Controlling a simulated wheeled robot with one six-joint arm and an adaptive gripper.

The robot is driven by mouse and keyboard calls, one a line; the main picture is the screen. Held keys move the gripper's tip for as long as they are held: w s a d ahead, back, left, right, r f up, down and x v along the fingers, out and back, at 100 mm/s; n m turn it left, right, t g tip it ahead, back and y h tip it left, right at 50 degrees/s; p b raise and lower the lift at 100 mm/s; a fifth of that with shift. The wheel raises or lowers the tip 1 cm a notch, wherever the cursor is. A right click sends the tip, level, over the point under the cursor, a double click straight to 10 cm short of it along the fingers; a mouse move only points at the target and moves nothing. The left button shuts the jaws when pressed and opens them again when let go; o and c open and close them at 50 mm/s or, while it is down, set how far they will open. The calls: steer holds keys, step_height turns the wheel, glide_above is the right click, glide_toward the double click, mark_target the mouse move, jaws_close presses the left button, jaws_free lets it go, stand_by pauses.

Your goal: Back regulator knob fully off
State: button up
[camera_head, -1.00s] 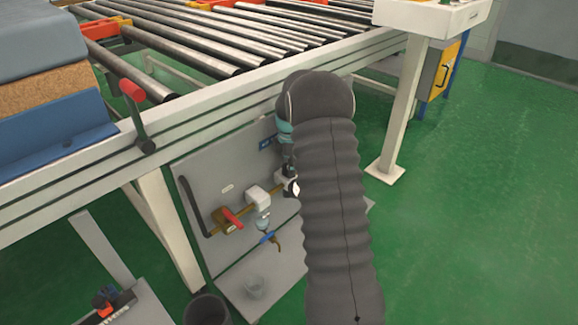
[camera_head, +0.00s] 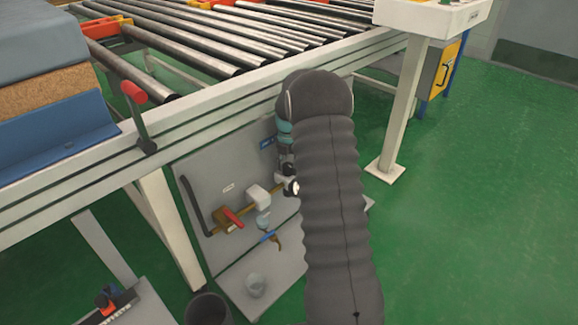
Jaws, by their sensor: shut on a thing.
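The grey panel (camera_head: 196,180) under the conveyor carries a brass pipe with a red-lever valve (camera_head: 232,217), a white box-shaped unit (camera_head: 258,197) and a blue-handled tap (camera_head: 268,237). My gripper (camera_head: 289,182) is at the right end of this pipe, in front of the panel. It is shut on the regulator knob, but my dark sleeved arm covers most of the gripper. The knob itself is hidden, and how far it is turned cannot be seen.
The white conveyor frame (camera_head: 205,105) runs above the panel. A white leg (camera_head: 402,115) is to the right. Green floor is free farther right.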

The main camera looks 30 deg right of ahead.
steer(key=shift+w+n, duration=0.1)
steer(key=shift+n, duration=0.2)
steer(key=o, duration=1.1)
steer(key=shift+o, duration=0.2)
